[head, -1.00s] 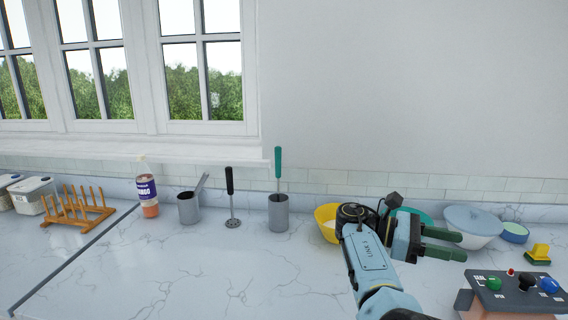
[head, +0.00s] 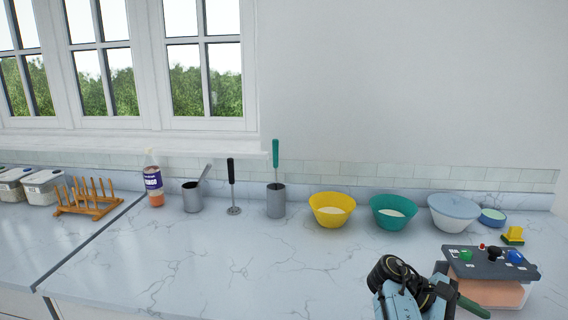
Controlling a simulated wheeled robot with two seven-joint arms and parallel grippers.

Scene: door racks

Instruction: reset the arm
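My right arm comes in from the bottom right of the head view. Its gripper (head: 470,304) hangs low, just in front of the control box (head: 490,262) with coloured knobs. Only part of the dark green fingers shows, and the rest is hidden by the wrist or cut off by the frame's lower edge. I see nothing held, but I cannot tell how far the fingers are apart. My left gripper is not in view.
A wooden rack (head: 88,204) is left. The middle counter (head: 220,262) is clear.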

